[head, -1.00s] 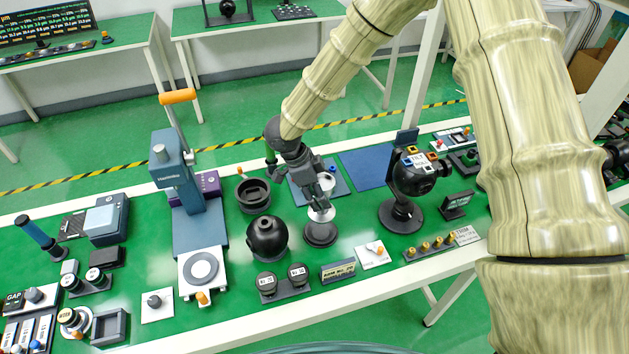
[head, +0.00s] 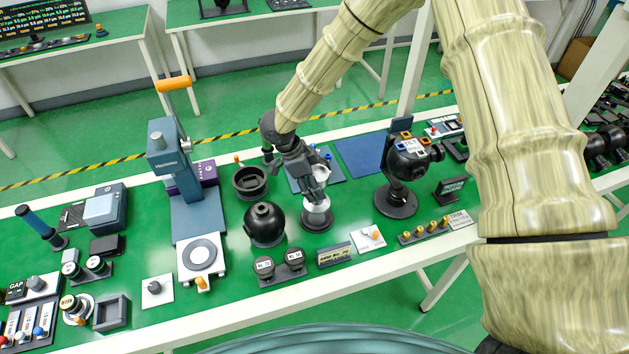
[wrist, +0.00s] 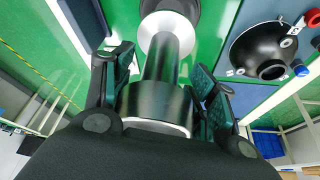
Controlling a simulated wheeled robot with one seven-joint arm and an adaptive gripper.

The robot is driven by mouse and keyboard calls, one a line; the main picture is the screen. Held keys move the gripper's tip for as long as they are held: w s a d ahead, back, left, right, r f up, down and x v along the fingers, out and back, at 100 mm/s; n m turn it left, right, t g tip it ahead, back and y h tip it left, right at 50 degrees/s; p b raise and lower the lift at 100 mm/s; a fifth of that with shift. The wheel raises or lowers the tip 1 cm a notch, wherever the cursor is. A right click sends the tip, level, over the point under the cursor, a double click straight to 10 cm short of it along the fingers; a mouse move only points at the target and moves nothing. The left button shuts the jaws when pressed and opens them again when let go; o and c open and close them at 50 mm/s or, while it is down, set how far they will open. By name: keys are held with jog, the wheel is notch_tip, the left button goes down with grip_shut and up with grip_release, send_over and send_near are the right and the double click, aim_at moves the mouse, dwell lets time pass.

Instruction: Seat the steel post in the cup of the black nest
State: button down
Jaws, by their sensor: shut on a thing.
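My gripper (head: 316,192) is shut on the steel post, above the black nest (head: 317,222) near the front edge of the green bench. In the wrist view my gripper (wrist: 158,95) has one finger on each side of the post (wrist: 162,62). The post has a wide dark upper part, a narrower grey shank and a pale round end pointing away from me. The pale end (head: 317,206) shows over the nest in the head view. The nest (wrist: 204,12) is a dark disc partly hidden behind that end. I cannot tell whether they touch; the cup is hidden.
A black ball with a top hole (head: 265,225) stands close left. A black tilting head on a round base (head: 396,200) stands right. Two labelled dark knobs (head: 279,268), a small sign (head: 335,255) and a white switch plate (head: 367,239) lie in front.

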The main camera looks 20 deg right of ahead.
jog(key=shift+w+f, duration=0.1)
jog(key=shift+f, duration=0.4)
jog(key=shift+f+b, duration=0.35)
jog(key=shift+f, duration=1)
jog(key=shift+p, duration=0.8)
dwell(0.8)
jog(key=shift+f+b, duration=0.45)
jog(key=shift+f, duration=0.75)
dwell(0.6)
jog(key=shift+c, duration=1.9)
grip_release()
jog(key=v, duration=1.2)
